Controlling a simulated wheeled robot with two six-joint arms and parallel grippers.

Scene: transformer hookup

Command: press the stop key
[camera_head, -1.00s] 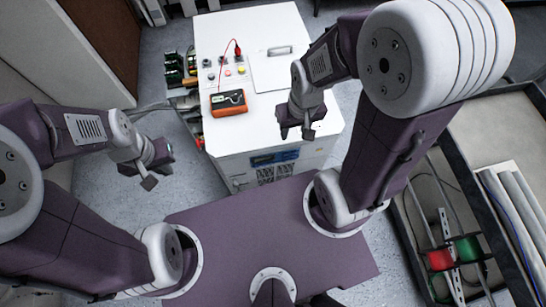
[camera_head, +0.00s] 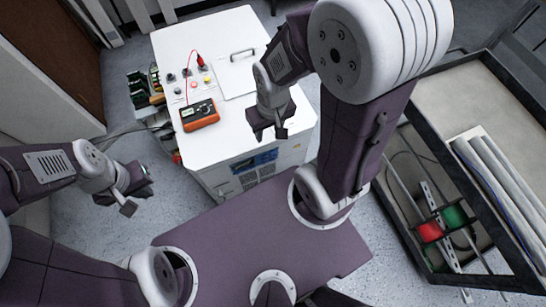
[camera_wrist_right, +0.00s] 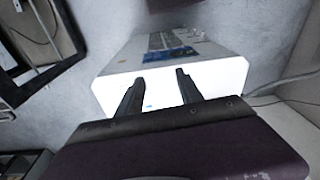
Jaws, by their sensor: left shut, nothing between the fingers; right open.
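The white cabinet (camera_head: 225,150) has several small round keys on its top, left of the middle. A red key (camera_head: 194,85) and a yellow one (camera_head: 206,79) sit there with darker ones (camera_head: 170,77). The keys are too small to read which is the stop key. My left gripper (camera_head: 138,200) is shut and empty, left of the cabinet and away from it. My right gripper (camera_head: 268,136) is open and empty, over the cabinet's right front part, apart from the keys. Its two fingers (camera_wrist_right: 158,92) show apart in the right wrist view.
An orange multimeter (camera_head: 199,115) lies in front of the keys, with a red lead (camera_head: 200,61) behind. A panel with a handle (camera_head: 243,54) is to their right. Electrical parts (camera_head: 143,88) stand left of the cabinet. A dark-framed tray (camera_head: 470,100) is at the right.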

